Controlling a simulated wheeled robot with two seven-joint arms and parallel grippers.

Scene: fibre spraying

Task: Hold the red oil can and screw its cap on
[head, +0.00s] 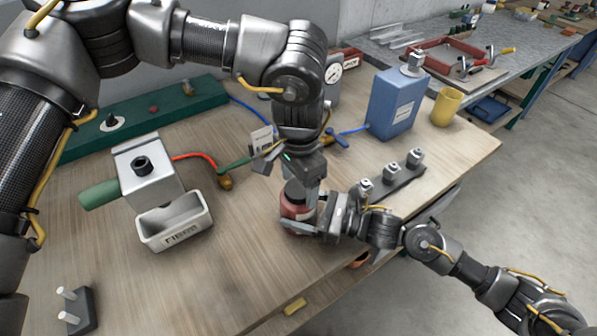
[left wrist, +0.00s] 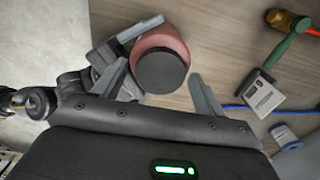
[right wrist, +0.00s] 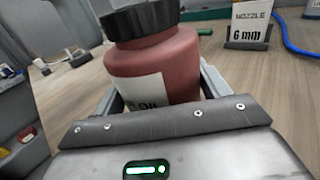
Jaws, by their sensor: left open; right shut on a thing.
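The red oil can (head: 293,208) stands on the wooden table near its front edge. In the right wrist view the red can (right wrist: 160,68) is upright between the fingers of my right gripper (right wrist: 160,95), which is shut on its body. A black cap (right wrist: 140,20) sits on the can's top; whether it is tight cannot be told. The black cap also shows in the left wrist view (left wrist: 160,72). My left gripper (left wrist: 160,88) is open directly above the can, pointing down, with its fingers on either side of the cap and apart from it.
A white fibre bin (head: 175,222) and a grey box machine with a green handle (head: 147,170) stand left of the can. A blue canister (head: 395,103), a yellow cup (head: 446,107) and a grey rack with nozzles (head: 392,185) are to the right. A nozzle card (right wrist: 250,25) stands behind the can.

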